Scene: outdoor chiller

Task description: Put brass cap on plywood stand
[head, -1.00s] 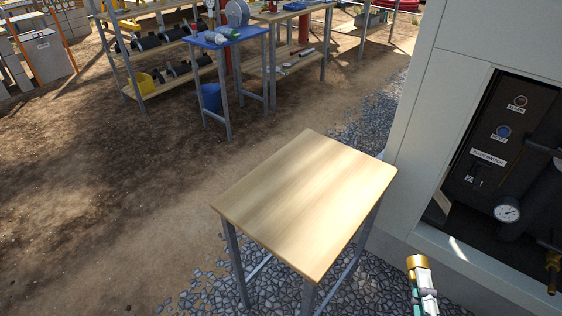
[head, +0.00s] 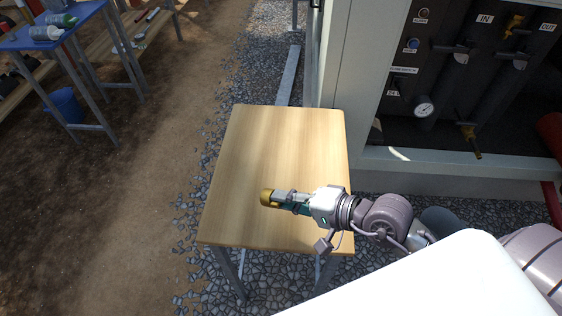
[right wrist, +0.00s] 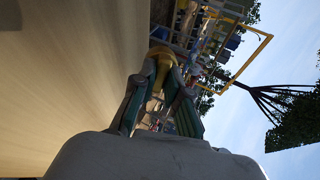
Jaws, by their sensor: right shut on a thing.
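The brass cap (head: 267,197) is a small gold-coloured piece at the tip of my right gripper (head: 283,200). My right gripper is shut on it and holds it over the plywood stand (head: 275,145), a light wooden top on grey metal legs. In the right wrist view the cap (right wrist: 160,53) sits between the fingers (right wrist: 162,85), with the wooden top (right wrist: 60,70) close at the left. I cannot tell exactly how high the cap is above the top. The rest of the stand's top is bare. My left gripper is not in view.
A pale cabinet (head: 345,60) with a dark panel, a gauge (head: 424,107) and valves stands just right of the stand. A blue table (head: 50,30) with bottles is at the upper left. Gravel and bare dirt surround the stand.

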